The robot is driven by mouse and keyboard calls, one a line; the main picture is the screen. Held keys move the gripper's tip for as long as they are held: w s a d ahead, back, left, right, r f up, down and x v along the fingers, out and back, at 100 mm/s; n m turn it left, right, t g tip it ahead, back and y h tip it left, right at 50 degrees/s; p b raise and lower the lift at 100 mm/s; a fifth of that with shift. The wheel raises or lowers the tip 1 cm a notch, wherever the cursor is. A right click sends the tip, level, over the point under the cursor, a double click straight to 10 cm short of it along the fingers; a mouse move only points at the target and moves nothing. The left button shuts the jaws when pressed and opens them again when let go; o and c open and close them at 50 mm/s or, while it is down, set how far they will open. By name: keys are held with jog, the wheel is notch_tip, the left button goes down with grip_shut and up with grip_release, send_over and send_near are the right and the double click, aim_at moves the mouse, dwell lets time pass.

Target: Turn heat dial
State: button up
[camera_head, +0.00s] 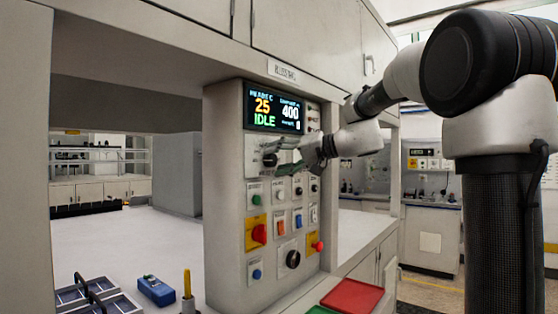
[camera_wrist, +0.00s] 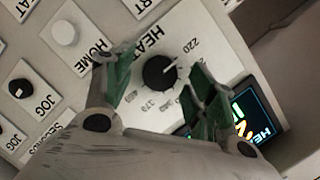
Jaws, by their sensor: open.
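The heat dial is a round black knob (camera_wrist: 160,73) with a pale pointer mark, on a white plate (camera_wrist: 183,30) lettered HEAT with numbers around it. In the wrist view my gripper (camera_wrist: 160,84) is open, with one green-padded finger on each side of the knob. I cannot tell whether either finger touches it. In the head view the knob (camera_head: 270,160) shows just left of my gripper (camera_head: 284,156), below the display. The display (camera_head: 273,107) reads 25, 400 and IDLE; part of it also shows in the wrist view (camera_wrist: 250,122).
Blue trays (camera_head: 115,303) and a blue box (camera_head: 155,290) lie on the white table at left. A red tray (camera_head: 352,295) is at lower right.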

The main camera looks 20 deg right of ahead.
jog(key=shift+c, duration=0.2)
jog(key=c, duration=1)
jog(key=shift+f+m+y, duration=0.15)
jog(key=shift+m+y, duration=0.85)
jog(key=shift+m, duration=1.3)
jog(key=o, duration=1)
jog(key=shift+o, duration=0.2)
